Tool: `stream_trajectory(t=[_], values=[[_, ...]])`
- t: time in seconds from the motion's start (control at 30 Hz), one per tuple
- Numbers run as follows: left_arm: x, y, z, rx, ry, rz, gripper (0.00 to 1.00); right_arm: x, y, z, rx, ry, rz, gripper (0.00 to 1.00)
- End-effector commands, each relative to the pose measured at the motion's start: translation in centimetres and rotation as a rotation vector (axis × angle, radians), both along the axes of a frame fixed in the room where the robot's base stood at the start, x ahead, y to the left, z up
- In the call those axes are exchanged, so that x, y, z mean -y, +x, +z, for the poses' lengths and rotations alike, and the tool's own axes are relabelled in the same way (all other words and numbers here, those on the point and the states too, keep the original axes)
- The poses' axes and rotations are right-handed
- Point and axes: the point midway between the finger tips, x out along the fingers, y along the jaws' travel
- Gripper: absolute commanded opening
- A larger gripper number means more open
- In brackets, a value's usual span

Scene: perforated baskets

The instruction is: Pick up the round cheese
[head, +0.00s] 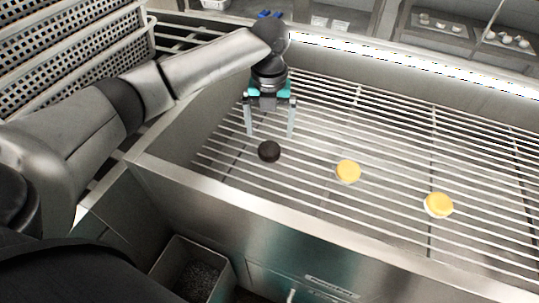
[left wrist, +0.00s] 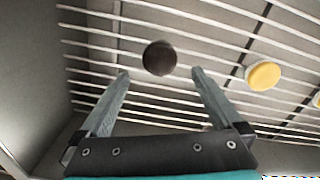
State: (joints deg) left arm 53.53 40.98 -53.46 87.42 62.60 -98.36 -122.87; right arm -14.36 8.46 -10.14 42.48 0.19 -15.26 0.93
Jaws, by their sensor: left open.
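Two round yellow pieces that look like cheese lie on the metal rack. One yellow round (head: 348,171) is near the middle, and the other yellow round (head: 438,205) is farther right. A dark brown round (head: 269,151) lies to their left. My left gripper (head: 270,135) is open and empty, pointing down over the rack near the dark round. In the left wrist view the dark round (left wrist: 159,58) shows between and just beyond the fingertips. The nearer yellow round (left wrist: 263,75) is right of the fingers there; the other is cut off at the right edge. My right gripper is not seen.
The barred rack (head: 400,150) sits in a steel basin with a raised front rim (head: 235,205). Perforated baskets (head: 75,60) stand at upper left. A small bin (head: 192,268) is below the front. The rack is clear around the rounds.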

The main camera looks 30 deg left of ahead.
Motion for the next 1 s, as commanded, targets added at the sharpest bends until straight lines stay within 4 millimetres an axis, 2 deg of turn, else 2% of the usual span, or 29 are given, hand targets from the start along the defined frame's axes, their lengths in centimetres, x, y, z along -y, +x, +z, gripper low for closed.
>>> stream_trajectory(t=[0.1,0.37,0.8,1.0], values=[[0.0,0.0,-1.0,0.000,0.000,0.001,1.00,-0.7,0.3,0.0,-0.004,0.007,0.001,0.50],[0.0,0.0,-1.8,0.001,0.000,0.001,1.00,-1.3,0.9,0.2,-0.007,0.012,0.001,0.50],[0.0,0.0,-6.0,0.000,0.001,0.000,1.00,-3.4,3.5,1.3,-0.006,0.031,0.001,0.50],[-0.1,0.0,-6.5,0.001,0.001,0.000,1.00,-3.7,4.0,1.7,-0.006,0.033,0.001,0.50]])
